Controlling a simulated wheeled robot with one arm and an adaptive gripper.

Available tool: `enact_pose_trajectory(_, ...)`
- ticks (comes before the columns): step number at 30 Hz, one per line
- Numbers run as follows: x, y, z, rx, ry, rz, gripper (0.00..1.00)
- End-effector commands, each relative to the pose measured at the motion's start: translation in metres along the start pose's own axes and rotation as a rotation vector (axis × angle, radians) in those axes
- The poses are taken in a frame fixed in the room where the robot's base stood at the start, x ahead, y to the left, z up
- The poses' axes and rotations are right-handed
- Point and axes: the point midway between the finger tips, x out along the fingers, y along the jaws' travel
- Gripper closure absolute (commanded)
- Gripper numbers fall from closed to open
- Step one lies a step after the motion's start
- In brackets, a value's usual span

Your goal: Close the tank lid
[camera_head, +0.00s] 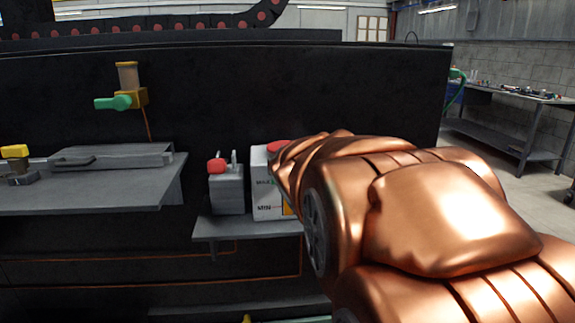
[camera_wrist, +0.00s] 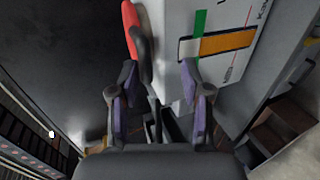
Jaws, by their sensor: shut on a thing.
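The white tank (camera_head: 265,196) with MAX and MIN marks stands on a small grey shelf, partly hidden by my copper-coloured arm. Its red lid (camera_head: 278,146) shows at the tank's top, beside the arm. In the wrist view, the tank (camera_wrist: 175,20) is at top centre, and the lid (camera_wrist: 130,28) shows edge-on at its left, with a dark part below it running down between my fingers. My gripper is hidden behind the arm in the head view. Whether the lid is fully seated cannot be told.
A grey box with a red cap (camera_head: 226,190) stands left of the tank on the small shelf (camera_head: 222,227). A larger grey shelf (camera_head: 90,195) is farther left. A green-handled valve (camera_head: 120,102) sits on the dark wall. A workbench (camera_head: 520,97) is far right.

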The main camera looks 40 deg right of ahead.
Motion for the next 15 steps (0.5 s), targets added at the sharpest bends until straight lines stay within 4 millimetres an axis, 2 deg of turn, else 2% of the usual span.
enact_pose_trajectory(5,-0.001,0.004,-0.001,0.000,0.000,-0.004,0.61)
enact_pose_trajectory(15,-0.019,0.049,-0.001,0.002,0.004,0.003,0.61)
